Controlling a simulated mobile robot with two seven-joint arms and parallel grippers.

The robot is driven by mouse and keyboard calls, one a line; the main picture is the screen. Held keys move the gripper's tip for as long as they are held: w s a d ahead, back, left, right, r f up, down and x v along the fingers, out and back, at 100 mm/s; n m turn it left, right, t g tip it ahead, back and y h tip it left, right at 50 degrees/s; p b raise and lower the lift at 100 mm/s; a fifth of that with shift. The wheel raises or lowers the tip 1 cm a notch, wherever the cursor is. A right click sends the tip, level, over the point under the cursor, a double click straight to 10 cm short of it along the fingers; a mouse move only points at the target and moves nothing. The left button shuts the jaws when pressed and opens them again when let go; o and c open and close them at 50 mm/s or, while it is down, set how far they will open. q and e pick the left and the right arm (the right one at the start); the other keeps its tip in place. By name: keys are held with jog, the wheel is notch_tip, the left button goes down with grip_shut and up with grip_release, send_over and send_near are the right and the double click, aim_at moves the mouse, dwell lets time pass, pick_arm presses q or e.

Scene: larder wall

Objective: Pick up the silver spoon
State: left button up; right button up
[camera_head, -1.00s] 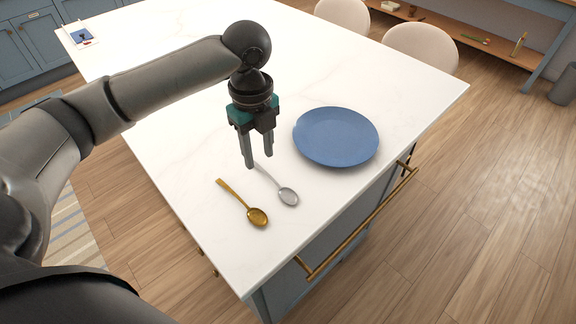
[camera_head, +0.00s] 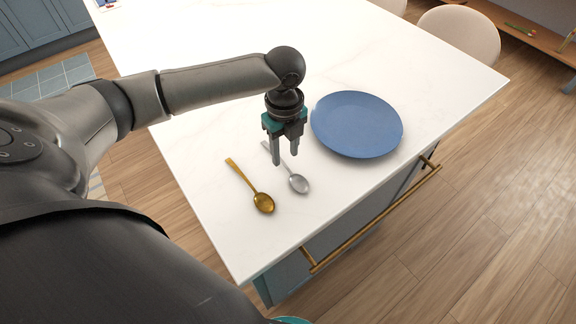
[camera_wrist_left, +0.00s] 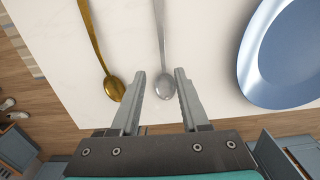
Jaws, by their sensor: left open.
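The silver spoon (camera_head: 299,184) lies on the white counter between the gold spoon and the blue plate. Part of its handle is hidden behind my left gripper (camera_head: 285,160) in the head view. In the left wrist view the silver spoon's bowl (camera_wrist_left: 165,86) shows between the two fingertips of the left gripper (camera_wrist_left: 160,80), with its handle running up the picture. The left gripper is open, points down over the spoon and holds nothing. How far it is above the counter is hard to tell. My right gripper is not in view.
A gold spoon (camera_head: 262,201) lies to the left of the silver one. A blue plate (camera_head: 357,124) lies close on the right.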

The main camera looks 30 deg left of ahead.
aim_at(288, 168)
pick_arm(q)
jog(key=f, duration=0.5)
jog(key=shift+w+d+b, duration=0.15)
jog(key=shift+d+b, duration=0.1)
jog(key=shift+b, duration=0.1)
jog(key=shift+c, duration=0.3)
grip_shut()
